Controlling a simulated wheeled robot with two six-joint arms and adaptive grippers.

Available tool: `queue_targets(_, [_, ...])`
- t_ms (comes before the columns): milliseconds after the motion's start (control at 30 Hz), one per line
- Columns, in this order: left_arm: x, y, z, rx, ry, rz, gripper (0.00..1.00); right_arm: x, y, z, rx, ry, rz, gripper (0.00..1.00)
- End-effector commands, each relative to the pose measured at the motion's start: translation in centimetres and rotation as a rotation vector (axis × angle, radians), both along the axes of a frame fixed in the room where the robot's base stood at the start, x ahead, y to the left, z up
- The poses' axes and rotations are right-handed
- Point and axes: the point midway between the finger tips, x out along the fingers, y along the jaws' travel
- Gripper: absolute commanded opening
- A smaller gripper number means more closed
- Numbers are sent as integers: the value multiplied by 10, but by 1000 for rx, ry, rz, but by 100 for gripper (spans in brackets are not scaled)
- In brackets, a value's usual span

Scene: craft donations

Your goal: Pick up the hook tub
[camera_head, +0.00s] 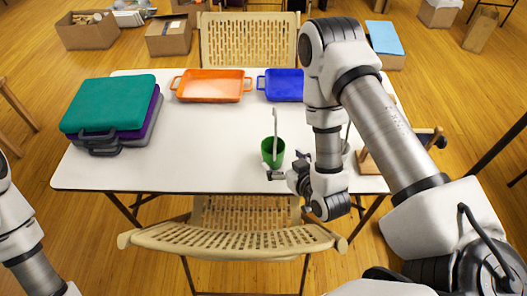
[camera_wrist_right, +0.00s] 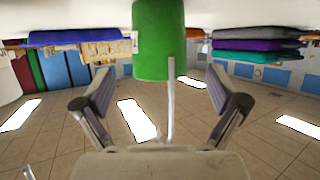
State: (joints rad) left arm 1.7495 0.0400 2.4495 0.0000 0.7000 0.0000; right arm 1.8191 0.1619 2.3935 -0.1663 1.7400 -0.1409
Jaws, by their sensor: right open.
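The hook tub is a green cup (camera_head: 272,154) near the front edge of the white table, with a pale thin hook (camera_head: 276,124) standing up out of it. My right gripper (camera_head: 283,170) is at the near right side of the tub, low over the table. In the right wrist view the green tub (camera_wrist_right: 160,45) appears upside down, centred between the two open fingers (camera_wrist_right: 162,82), with a gap on each side. I cannot tell how deep it sits between them. My left arm shows at the left edge, but its gripper is out of view.
An orange tray (camera_head: 212,96) and a blue tray (camera_head: 284,97) lie along the far edge. Stacked cases, teal on top (camera_head: 110,103), lie at the left. A pale cup (camera_head: 346,150) is partly hidden behind my right arm. A chair (camera_head: 235,238) stands at the front. The table's middle-left is clear.

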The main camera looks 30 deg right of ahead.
Motion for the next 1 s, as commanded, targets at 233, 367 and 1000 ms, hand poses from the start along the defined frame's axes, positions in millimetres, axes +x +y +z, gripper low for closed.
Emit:
queue_targets(233, [0, 0, 11, 0, 1, 0, 96, 32, 2, -11, -2, -2, 1, 96])
queue_targets(367, [0, 0, 15, 0, 0, 0, 96, 53, 3, -23, 0, -3, 1, 96])
queue_targets(1000, [0, 0, 15, 0, 0, 0, 96, 63, 3, -29, 1, -1, 0, 25])
